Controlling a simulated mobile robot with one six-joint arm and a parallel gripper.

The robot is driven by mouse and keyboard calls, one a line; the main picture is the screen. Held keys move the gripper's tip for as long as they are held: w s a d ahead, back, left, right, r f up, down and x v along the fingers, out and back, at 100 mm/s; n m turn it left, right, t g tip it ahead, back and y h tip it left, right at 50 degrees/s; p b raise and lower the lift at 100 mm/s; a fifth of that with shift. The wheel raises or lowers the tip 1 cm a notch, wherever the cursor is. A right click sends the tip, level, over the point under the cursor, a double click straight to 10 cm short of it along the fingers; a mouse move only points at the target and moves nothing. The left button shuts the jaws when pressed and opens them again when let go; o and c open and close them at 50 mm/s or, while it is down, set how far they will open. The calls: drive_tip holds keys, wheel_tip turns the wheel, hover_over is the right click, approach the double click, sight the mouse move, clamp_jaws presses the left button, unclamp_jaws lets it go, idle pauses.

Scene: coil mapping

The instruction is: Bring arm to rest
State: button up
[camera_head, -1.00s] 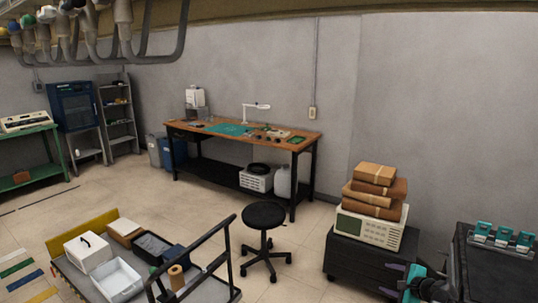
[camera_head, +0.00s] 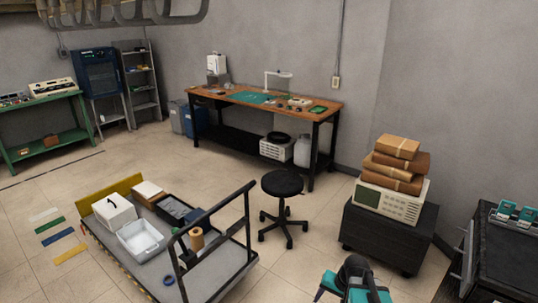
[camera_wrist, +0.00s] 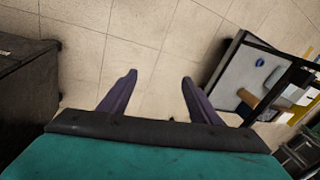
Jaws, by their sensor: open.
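My gripper (camera_wrist: 158,80) is open and empty in the wrist view. Its two purple fingers stand apart, with bare tiled floor (camera_wrist: 150,45) behind them. In the head view, part of my teal and black arm end (camera_head: 352,285) shows at the bottom, right of the cart. The fingertips cannot be made out clearly there.
A flat cart (camera_head: 222,268) with bins and a black handle stands left of my arm. A stool (camera_head: 282,186) is behind it. A black cabinet (camera_head: 385,238) stands at right, bearing an instrument (camera_head: 390,200) and stacked parcels (camera_head: 397,160).

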drive_tip(key=s+a+f+n+g+b, duration=0.1)
drive_tip(key=s+f+g+b, duration=0.1)
drive_tip(key=s+f, duration=0.8)
drive_tip(key=s+a+f+n+g+h+b, duration=0.1)
drive_tip(key=s+f+n+g+b, duration=0.1)
drive_tip(key=s+f, duration=0.8)
drive_tip(key=s+a+f+n+g+h+b, duration=0.1)
drive_tip(key=s+a+f+n+g+b, duration=0.1)
drive_tip(key=s+f+b, duration=0.4)
drive_tip(key=s+f+g, duration=0.1)
drive_tip(key=s+f, duration=0.3)
drive_tip(key=s, duration=0.1)
drive_tip(key=shift+g, duration=0.4)
drive_tip(key=shift+f, duration=0.1)
drive_tip(key=c, duration=0.7)
drive_tip(key=shift+o, duration=0.2)
drive_tip(key=shift+s+a, duration=0.1)
drive_tip(key=shift+s, duration=0.05)
